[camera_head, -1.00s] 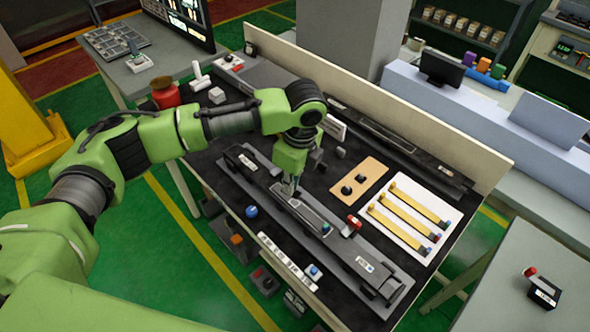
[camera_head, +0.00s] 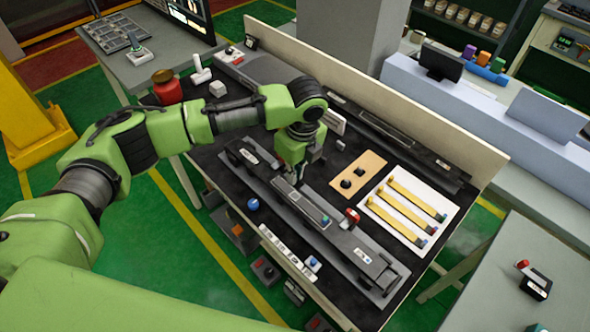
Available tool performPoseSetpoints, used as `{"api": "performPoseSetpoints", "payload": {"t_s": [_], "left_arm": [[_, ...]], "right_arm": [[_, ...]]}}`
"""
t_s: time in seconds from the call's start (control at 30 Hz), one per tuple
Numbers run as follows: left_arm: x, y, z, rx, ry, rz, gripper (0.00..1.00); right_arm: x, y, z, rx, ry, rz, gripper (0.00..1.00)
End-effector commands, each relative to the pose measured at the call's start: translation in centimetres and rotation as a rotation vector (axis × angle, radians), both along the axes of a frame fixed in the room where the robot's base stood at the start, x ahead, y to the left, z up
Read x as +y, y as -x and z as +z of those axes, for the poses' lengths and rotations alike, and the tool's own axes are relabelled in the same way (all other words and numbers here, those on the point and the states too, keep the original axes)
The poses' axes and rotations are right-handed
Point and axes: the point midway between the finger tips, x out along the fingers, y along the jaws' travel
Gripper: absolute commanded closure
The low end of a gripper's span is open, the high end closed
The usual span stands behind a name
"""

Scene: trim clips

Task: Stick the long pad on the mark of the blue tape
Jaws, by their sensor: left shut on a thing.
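A long dark trim (camera_head: 345,247) lies diagonally on the black-topped bench. A long grey pad (camera_head: 309,208) lies along its middle, on or just above it; I cannot tell which. My left gripper (camera_head: 293,180) points down at the pad's upper-left end and is shut on it. Its fingertips are small and partly hidden. My right gripper is not in view.
A red clip-like piece (camera_head: 352,215) stands beside the trim. A white board (camera_head: 378,222) with yellow strips and a tan board (camera_head: 366,165) with dark knobs lie to the right. A blue ball (camera_head: 253,204) is near the front edge. A low wall (camera_head: 400,125) backs the bench.

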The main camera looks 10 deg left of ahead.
Motion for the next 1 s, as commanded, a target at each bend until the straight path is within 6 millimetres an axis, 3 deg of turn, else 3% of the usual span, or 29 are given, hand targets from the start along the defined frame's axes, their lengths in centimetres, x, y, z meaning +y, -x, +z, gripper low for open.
{"api": "performPoseSetpoints", "payload": {"t_s": [0.6,1.0], "left_arm": [[0.0,0.1,-5.3,0.002,0.0,0.0,1.0],[0.0,0.1,-6.3,0.001,-0.001,0.0,1.0]], "right_arm": [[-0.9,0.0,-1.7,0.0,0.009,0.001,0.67],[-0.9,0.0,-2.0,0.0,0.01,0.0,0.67]]}}
